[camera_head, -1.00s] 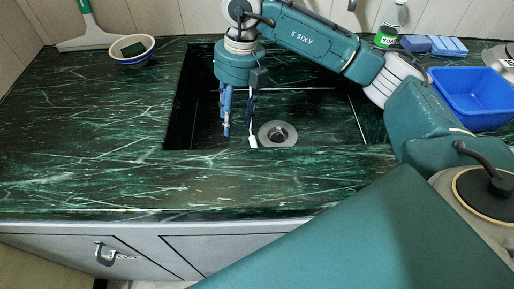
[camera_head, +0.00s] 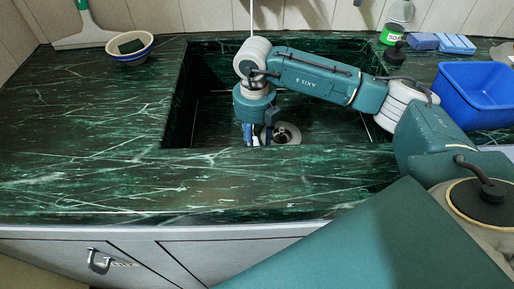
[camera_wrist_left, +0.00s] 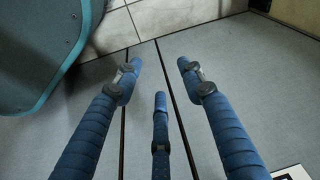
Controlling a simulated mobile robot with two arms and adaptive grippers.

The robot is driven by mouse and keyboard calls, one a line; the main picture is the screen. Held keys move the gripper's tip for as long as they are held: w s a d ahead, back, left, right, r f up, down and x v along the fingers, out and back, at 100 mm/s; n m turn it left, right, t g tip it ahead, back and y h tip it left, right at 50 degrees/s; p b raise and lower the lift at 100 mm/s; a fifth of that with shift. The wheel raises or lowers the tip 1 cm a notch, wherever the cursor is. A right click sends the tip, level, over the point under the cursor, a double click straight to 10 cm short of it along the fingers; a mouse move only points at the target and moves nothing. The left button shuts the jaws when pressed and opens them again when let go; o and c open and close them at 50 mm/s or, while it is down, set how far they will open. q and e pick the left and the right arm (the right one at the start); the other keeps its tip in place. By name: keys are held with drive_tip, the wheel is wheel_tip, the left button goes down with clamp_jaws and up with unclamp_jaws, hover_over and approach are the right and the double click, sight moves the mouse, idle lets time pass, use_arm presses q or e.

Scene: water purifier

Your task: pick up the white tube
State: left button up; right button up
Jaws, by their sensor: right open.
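A thin white tube (camera_head: 252,18) stands upright against the back wall in the head view, and my right arm hides its lower stretch. A small white piece shows low beside the right fingers; I cannot tell if it is the tube's lower end. My right gripper (camera_head: 257,137) points down into the sink, its blue fingers apart. Its fingertips are partly hidden by the sink's front edge, and I cannot tell if they touch the tube. My left gripper (camera_wrist_left: 158,72) is open and empty in the left wrist view, over grey panels.
The dark green sink (camera_head: 205,120) has a metal drain (camera_head: 289,133). A bowl with a sponge (camera_head: 130,55) stands at the left. A blue basin (camera_head: 475,95), a soap bottle (camera_head: 391,35) and blue sponges (camera_head: 455,44) are at the right.

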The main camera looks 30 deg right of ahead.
drive_tip(key=shift+f, duration=0.55)
use_arm(q)
drive_tip(key=shift+r, duration=0.3)
use_arm(e)
clamp_jaws()
drive_tip(key=shift+r, duration=0.15)
drive_tip(key=shift+r, duration=0.25)
use_arm(q)
wheel_tip(320, 180, down, 9)
drive_tip(key=s+p, duration=0.2)
drive_tip(key=s, duration=0.1)
drive_tip(key=shift+a+r+p, duration=0.15)
drive_tip(key=shift+r+p, duration=0.05)
drive_tip(key=shift+p, duration=0.1)
use_arm(e)
wheel_tip(320, 180, up, 19)
drive_tip(key=shift+r, duration=0.15)
